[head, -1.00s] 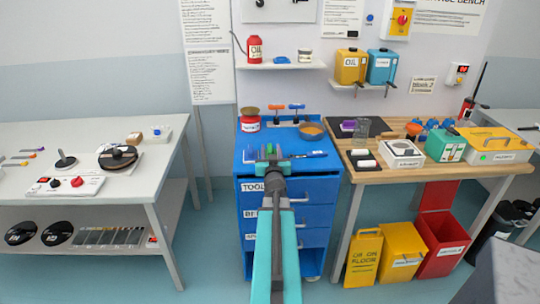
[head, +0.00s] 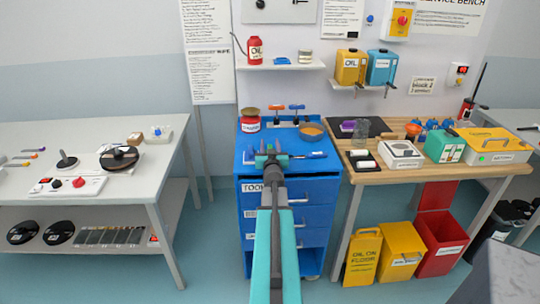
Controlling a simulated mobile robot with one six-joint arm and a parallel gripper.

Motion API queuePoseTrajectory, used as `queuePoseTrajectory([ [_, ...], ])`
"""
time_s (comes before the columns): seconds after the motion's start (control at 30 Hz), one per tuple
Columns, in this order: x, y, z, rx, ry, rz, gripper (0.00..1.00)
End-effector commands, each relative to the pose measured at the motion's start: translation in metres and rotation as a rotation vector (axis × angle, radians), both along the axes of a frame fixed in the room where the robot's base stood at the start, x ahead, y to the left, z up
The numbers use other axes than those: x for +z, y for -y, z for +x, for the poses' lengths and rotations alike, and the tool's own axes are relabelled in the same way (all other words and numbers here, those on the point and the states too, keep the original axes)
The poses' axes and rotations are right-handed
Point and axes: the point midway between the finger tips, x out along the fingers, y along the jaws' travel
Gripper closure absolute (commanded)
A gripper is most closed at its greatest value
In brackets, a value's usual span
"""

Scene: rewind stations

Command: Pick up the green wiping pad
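My gripper (head: 269,157) is over the front part of the blue tool cabinet's top (head: 243,168), reached by my teal and grey arm. Small greenish patches show at its tip. I cannot tell whether they are the green wiping pad or parts of my gripper. No separate green pad can be made out elsewhere on the cabinet top. The fingers are too small and too hidden by my wrist to tell whether they are open or shut.
A blue-handled tool (head: 308,155) lies right of my gripper. Behind are a red tin (head: 250,125), orange- and blue-handled tools (head: 297,110) and a brown bowl (head: 312,131). A wooden bench (head: 385,177) stands right, a grey table (head: 125,187) left.

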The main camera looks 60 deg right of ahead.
Motion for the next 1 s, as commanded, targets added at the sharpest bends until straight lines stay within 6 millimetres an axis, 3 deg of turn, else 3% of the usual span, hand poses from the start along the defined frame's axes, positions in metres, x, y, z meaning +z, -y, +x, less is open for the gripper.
queuePoseTrajectory([
  [0.53, 0.0001, 0.0001, 0.0002, 0.000, 0.000, 0.000, 0.61],
  [0.77, 0.0000, 0.0001, 0.0002, 0.000, 0.000, 0.000, 0.98],
  [1.0, 0.0002, 0.0001, 0.0002, 0.000, 0.000, 0.000, 1.00],
])
